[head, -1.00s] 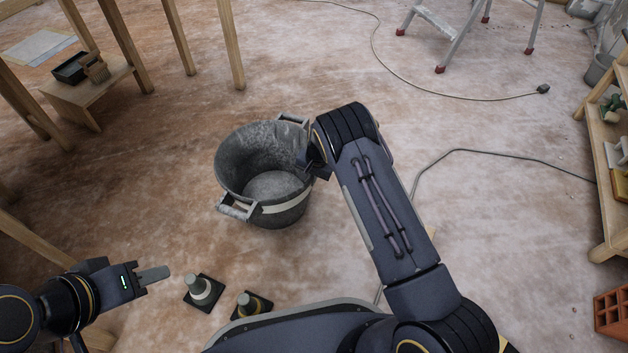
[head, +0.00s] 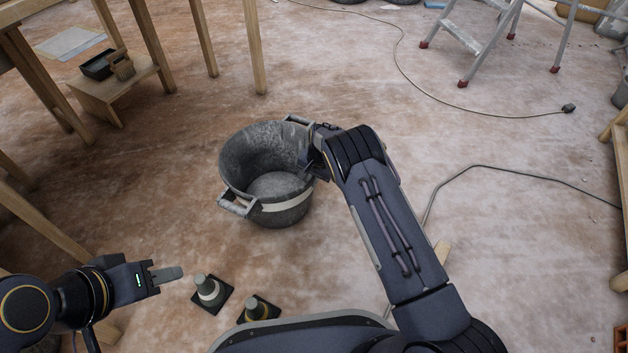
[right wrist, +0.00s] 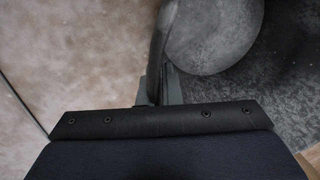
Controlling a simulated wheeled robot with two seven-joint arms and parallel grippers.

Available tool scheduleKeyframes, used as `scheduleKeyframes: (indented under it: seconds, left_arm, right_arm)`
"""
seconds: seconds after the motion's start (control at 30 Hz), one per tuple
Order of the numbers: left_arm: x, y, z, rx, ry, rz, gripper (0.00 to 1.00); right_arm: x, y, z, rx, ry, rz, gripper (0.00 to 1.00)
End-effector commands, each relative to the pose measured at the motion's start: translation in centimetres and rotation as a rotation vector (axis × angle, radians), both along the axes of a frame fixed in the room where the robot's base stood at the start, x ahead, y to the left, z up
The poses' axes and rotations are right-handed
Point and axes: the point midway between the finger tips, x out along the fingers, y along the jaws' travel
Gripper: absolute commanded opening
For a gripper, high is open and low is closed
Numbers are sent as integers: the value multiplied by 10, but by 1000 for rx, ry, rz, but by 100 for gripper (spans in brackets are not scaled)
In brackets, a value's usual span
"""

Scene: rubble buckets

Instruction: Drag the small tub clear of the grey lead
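The small tub (head: 284,210) is dark grey with a pale band and two grey handles. It stands upright on the floor, dusty and apparently empty inside. My right gripper (head: 316,158) is at its right rim; in the right wrist view the tub wall (right wrist: 158,50) runs between the fingers (right wrist: 158,92), which are shut on it. The grey lead (head: 480,170) lies on the floor to the right, apart from the tub, partly hidden behind my right arm. It also shows as a dark line in the right wrist view (right wrist: 22,103).
Wooden table legs (head: 249,50) and a low stool (head: 112,88) are at left. Floor left of the tub is clear.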

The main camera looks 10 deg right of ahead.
Motion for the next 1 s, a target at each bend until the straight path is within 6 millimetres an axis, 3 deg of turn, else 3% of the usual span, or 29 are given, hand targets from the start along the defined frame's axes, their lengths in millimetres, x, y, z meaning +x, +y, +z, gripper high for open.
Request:
scheduleKeyframes:
  seconds: [0.4,0.73,0.93,1.0]
  left_arm:
    - [0,0,0,0,0,0,36]
    - [0,0,0,0,0,0,36]
    - [0,0,0,0,0,0,36]
    - [0,0,0,0,0,0,36]
  right_arm:
    - [17,20,2,2,-6,0,0]
    - [19,22,3,3,-7,-1,0]
    - [18,22,2,2,-5,0,29]
    - [18,21,1,1,-3,0,30]
